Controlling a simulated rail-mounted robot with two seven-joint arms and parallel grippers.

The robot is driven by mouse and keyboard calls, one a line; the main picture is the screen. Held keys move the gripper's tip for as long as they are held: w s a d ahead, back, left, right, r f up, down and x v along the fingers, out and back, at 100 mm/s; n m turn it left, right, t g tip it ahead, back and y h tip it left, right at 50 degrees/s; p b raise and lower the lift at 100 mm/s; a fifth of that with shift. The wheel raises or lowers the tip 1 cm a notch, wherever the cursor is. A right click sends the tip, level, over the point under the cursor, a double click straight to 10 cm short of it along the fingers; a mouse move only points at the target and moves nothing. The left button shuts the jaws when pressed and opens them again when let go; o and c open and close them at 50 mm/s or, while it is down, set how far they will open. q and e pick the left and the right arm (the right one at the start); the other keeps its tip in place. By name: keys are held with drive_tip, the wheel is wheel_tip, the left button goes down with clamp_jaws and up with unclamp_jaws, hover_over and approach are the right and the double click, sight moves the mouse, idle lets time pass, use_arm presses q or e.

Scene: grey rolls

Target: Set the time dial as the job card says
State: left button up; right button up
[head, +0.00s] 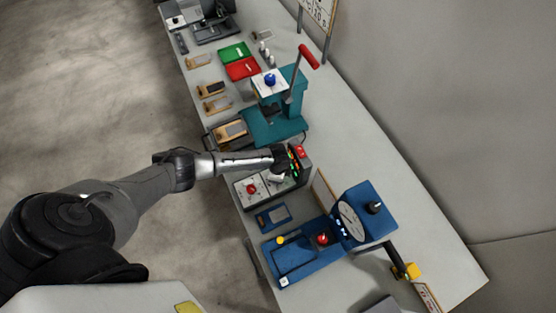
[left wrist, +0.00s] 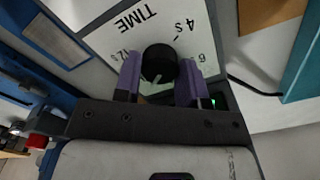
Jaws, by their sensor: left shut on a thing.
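The time dial (left wrist: 160,62) is a round black knob on a white plate (left wrist: 100,42) marked TIME, in the left wrist view. Its white pointer line shows on the near lower side, and a 4 s mark is printed beyond the knob. My left gripper (left wrist: 160,78) is shut on the dial, with one purple finger on each side. In the head view my left gripper (head: 278,172) is over the control box (head: 248,200) and hides the dial. A white board with black writing (head: 319,12), possibly the job card, is cut off at the top. My right gripper is not in view.
The control box also has a red knob (head: 251,188) and a red switch (head: 301,152). A teal press (head: 272,128) with a red-handled lever stands behind it. A blue machine (head: 366,215) stands in front. Green and red trays (head: 236,52) lie farther back.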

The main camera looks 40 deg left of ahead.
use_arm(q)
drive_tip(key=shift+m, duration=0.6)
drive_tip(key=o, duration=0.9)
drive_tip(key=shift+r, duration=0.15)
drive_tip(key=shift+r, duration=0.35)
wheel_tip(320, 180, up, 13)
drive_tip(key=shift+f, duration=0.1)
idle(0.4)
